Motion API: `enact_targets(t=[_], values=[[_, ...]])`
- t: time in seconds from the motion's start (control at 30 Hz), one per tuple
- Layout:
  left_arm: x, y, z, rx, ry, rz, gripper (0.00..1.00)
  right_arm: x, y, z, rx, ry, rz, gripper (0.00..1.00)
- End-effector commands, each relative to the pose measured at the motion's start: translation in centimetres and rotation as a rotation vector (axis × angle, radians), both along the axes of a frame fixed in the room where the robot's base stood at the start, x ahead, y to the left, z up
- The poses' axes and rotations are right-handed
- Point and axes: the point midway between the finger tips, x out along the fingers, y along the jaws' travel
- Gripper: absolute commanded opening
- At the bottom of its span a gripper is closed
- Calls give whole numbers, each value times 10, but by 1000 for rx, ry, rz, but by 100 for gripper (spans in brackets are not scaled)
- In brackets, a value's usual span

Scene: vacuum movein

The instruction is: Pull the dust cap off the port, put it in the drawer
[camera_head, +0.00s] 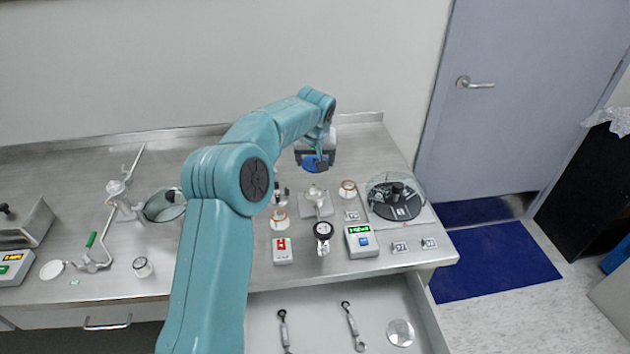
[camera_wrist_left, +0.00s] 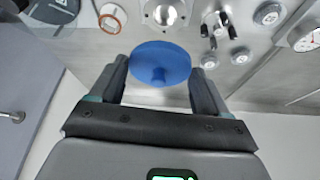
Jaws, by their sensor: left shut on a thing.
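My left gripper (camera_head: 318,163) is shut on the blue dust cap (camera_wrist_left: 160,63), a round disc held between its two fingers. The cap also shows partly in the head view (camera_head: 311,161), below the gripper at the back of the bench. The metal port (camera_wrist_left: 165,13) shows a bare flange with a central hole in the wrist view, and the cap appears apart from it. The drawer (camera_head: 262,307) under the bench front is pulled open, with free floor between the items in it. My right gripper is in neither view.
The drawer holds two metal rods with looped ends (camera_head: 353,325) and a round metal disc (camera_head: 400,332). A wall rises behind.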

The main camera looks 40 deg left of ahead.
Motion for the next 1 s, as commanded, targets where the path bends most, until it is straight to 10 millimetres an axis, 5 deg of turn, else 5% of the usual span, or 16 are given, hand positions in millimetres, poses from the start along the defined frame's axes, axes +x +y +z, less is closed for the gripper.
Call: enact_targets(t=[0.1,0.3,1.0], values=[[1,0,38,0,-5,1,42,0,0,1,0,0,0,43],[0,0,80,0,-1,0,42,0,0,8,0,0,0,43],[0,0,123,-1,1,0,42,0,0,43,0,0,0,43]])
